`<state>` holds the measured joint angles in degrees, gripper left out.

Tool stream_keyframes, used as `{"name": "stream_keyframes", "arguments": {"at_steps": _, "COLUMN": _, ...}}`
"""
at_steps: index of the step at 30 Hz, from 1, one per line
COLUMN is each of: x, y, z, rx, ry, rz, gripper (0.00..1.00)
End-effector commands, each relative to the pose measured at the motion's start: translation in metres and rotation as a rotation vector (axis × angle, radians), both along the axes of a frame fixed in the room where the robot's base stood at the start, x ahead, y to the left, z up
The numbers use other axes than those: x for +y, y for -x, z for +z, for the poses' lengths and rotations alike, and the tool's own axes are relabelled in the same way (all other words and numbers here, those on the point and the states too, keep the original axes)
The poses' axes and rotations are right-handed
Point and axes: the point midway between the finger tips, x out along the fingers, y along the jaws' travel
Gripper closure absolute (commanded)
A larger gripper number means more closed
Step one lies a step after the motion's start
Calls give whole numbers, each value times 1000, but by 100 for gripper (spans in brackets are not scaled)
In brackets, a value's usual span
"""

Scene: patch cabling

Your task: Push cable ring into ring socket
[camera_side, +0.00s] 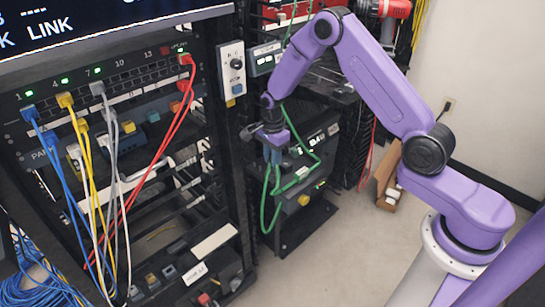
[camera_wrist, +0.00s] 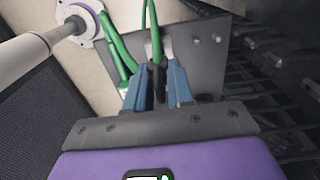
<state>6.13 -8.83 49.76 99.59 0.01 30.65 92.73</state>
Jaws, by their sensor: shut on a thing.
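My gripper (camera_side: 275,150) hangs in front of the rack's right-hand bay in the side view. In the wrist view its two blue fingers (camera_wrist: 157,90) are shut on a dark cable end (camera_wrist: 157,78) between them. A green cable (camera_wrist: 151,15) rises near this end; another green stretch (camera_wrist: 118,45) runs down on the left to a pale green end. In the side view green cable (camera_side: 266,205) loops below my gripper. I cannot tell which cable is marked ring. A pale box with a round dark socket (camera_side: 237,63) is on the rack post, up and left of my gripper; its labels are too small to read.
A patch panel (camera_side: 110,85) with blue, yellow, grey, white and red cables (camera_side: 165,140) fills the left rack. A dark box with a yellow button (camera_side: 303,200) stands below my gripper. Blue cable coils (camera_side: 40,285) lie bottom left.

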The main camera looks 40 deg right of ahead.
Motion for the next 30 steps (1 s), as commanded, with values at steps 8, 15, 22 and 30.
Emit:
{"name": "stream_keyframes", "arguments": {"at_steps": 8, "x": 0, "y": 0, "z": -2, "rx": 0, "ry": 0, "rz": 0, "gripper": 100}}
{"name": "stream_keyframes", "arguments": {"at_steps": 15, "x": 0, "y": 0, "z": -6, "rx": 0, "ry": 0, "rz": 1, "gripper": 100}}
{"name": "stream_keyframes", "arguments": {"at_steps": 22, "x": 0, "y": 0, "z": -11, "rx": 1, "ry": 0, "rz": 1, "gripper": 100}}
{"name": "stream_keyframes", "arguments": {"at_steps": 30, "x": 0, "y": 0, "z": -17, "rx": 0, "ry": 0, "rz": 1, "gripper": 100}}
